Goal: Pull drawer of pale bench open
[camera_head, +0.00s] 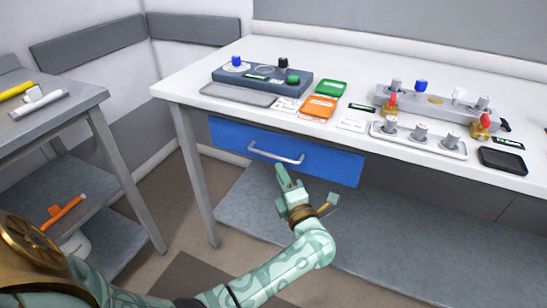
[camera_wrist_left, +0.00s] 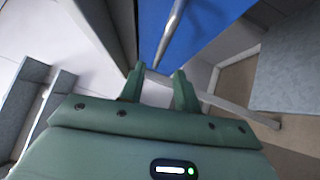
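The pale bench (camera_head: 345,150) has a blue drawer (camera_head: 235,137) under its top, with a silver bar handle (camera_head: 275,155) across the front. The drawer front looks closed under the bench edge. My left gripper (camera_head: 286,178) is just below and in front of the handle's right part, apart from it as far as I can tell. In the left wrist view the two green fingers (camera_wrist_left: 160,88) are spread with nothing between them. The handle (camera_wrist_left: 173,30) and the blue drawer front (camera_wrist_left: 205,20) lie beyond the fingertips. My right gripper is not in view.
On the bench stand a dark control box (camera_head: 262,80), a green tray (camera_head: 331,88), an orange tray (camera_head: 319,107) and a grey fixture with knobs (camera_head: 436,100). A grey side table (camera_head: 75,100) is at left. The floor before the drawer is clear.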

